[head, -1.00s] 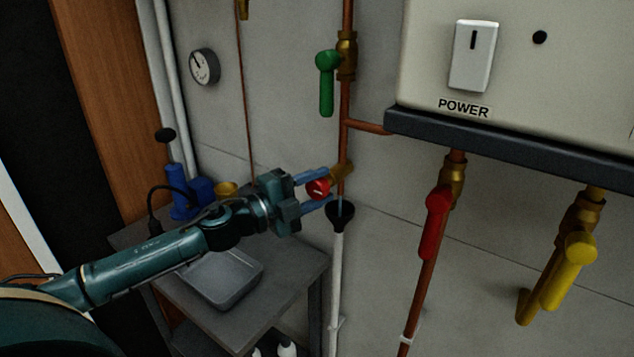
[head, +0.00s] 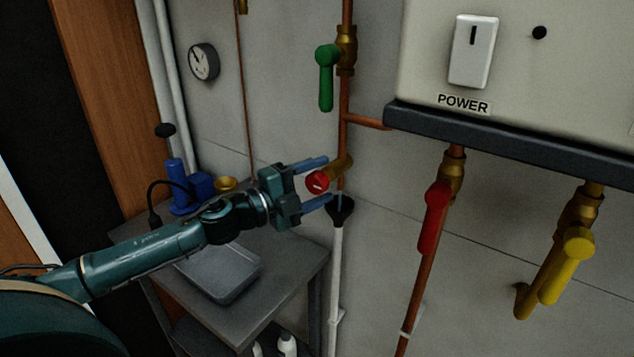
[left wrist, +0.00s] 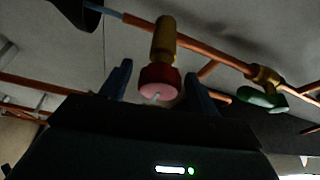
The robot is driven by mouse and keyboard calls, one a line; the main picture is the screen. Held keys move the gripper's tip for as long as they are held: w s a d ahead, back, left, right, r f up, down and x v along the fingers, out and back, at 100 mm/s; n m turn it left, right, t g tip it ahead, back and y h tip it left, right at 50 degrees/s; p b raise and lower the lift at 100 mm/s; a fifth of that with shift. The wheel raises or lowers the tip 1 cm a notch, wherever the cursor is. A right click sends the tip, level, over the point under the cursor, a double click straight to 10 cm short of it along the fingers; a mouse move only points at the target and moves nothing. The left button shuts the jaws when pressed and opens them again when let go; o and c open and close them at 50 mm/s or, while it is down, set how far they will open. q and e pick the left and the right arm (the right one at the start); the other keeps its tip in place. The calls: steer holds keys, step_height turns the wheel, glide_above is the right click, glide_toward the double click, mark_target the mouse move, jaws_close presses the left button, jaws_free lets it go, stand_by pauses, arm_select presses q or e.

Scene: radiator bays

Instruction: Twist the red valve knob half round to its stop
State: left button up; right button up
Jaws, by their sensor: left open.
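The red valve knob (head: 317,182) is a small round red cap with a pale mark, on a brass fitting (head: 341,168) off the copper pipe. My left gripper (head: 322,181) is open, its two blue fingers apart, one above and one below the knob in the head view. In the left wrist view the knob (left wrist: 158,82) stands between the fingertips, with visible gaps on both sides, so the fingers do not appear to touch it. Its pale mark is a short line on the face. My right gripper is not in view.
A black funnel (head: 341,210) on a white pipe is just below the lower finger. A green lever (head: 326,78), a red lever (head: 433,217) and a yellow lever (head: 568,265) are on nearby pipes. A grey bench (head: 285,285) with a metal tray (head: 222,286) lies below my arm.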

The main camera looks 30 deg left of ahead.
arm_select(q)
steer(key=shift+s+a+f, duration=0.15)
steer(key=shift+s+a, duration=0.05)
steer(key=shift+s, duration=0.05)
steer(key=b+v, duration=0.3)
steer(key=v, duration=0.9)
steer(key=shift+s+a, duration=0.2)
steer(key=shift+s, duration=0.05)
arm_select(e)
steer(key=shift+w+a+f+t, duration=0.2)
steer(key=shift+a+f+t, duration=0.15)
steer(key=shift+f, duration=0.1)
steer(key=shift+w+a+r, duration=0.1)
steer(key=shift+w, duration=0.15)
